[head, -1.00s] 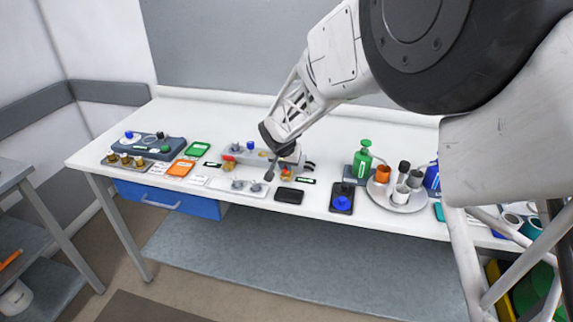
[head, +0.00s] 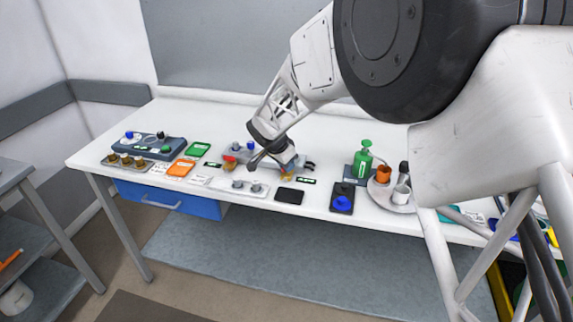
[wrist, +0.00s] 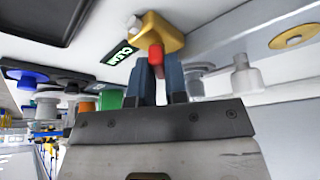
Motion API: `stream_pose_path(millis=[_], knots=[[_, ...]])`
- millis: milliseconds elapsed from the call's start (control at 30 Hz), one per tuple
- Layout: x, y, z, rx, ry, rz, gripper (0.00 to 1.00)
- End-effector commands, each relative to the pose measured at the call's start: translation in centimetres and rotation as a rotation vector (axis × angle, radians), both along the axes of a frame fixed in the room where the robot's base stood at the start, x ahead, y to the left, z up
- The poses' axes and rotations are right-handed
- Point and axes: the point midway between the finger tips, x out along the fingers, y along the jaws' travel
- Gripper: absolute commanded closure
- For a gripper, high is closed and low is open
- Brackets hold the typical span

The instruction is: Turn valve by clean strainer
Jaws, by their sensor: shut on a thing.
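The valve has a brass-yellow body (wrist: 160,32) with a red handle (wrist: 156,56) in the wrist view. A small green-black label reading CLEAN (wrist: 119,55) is beside it. My gripper (wrist: 159,65) is shut on the red handle, with one finger on each side of it. In the head view my gripper (head: 272,160) is low over the bench at the valve, tilted. The brass valve body (head: 287,176) shows just below it, near the CLEAN label (head: 306,181). The handle is hidden there by the gripper. I cannot make out the strainer.
A second valve with a red handle (head: 230,159) stands to the left. A white tray with grey knobs (head: 238,190) and a black pad (head: 289,196) lie in front. A green bottle (head: 363,160), a blue-topped black block (head: 342,200) and a round tray with cups (head: 385,202) are to the right.

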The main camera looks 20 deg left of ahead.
Motion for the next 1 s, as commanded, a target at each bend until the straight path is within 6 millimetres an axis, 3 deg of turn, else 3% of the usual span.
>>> stream_pose_path(millis=[1000], knots=[[0.28,0.16,-0.06,-0.001,0.001,-0.896,1.00]])
